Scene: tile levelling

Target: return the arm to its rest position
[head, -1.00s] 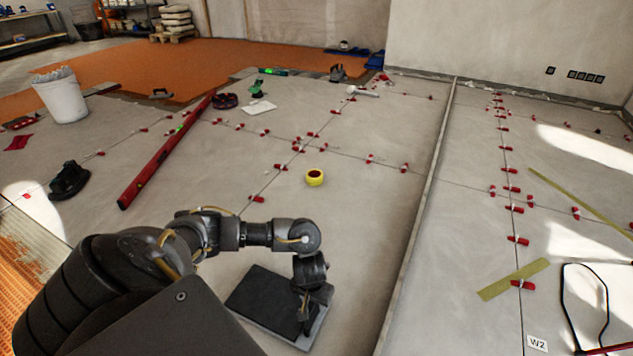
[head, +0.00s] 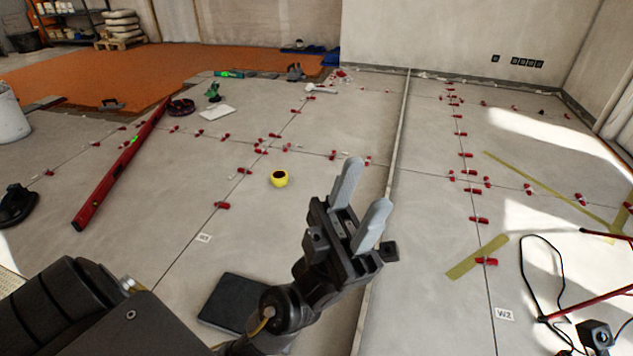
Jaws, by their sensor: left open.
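My left gripper (head: 360,202) is raised over the tiled floor near the lower middle of the head view. Its two pale grey fingers point up and a little to the right, and they stand apart with nothing between them. My left arm comes in from the lower left, with the wrist bent upward. A dark flat pad (head: 232,302) lies on the floor left of the wrist, and the arm partly hides it.
A yellow tape roll (head: 279,179) sits on the tiles left of the gripper. A long red level (head: 120,165) lies further left. Red levelling clips (head: 467,155) line the joints. A black cable (head: 560,290) and red stand (head: 590,302) are at lower right.

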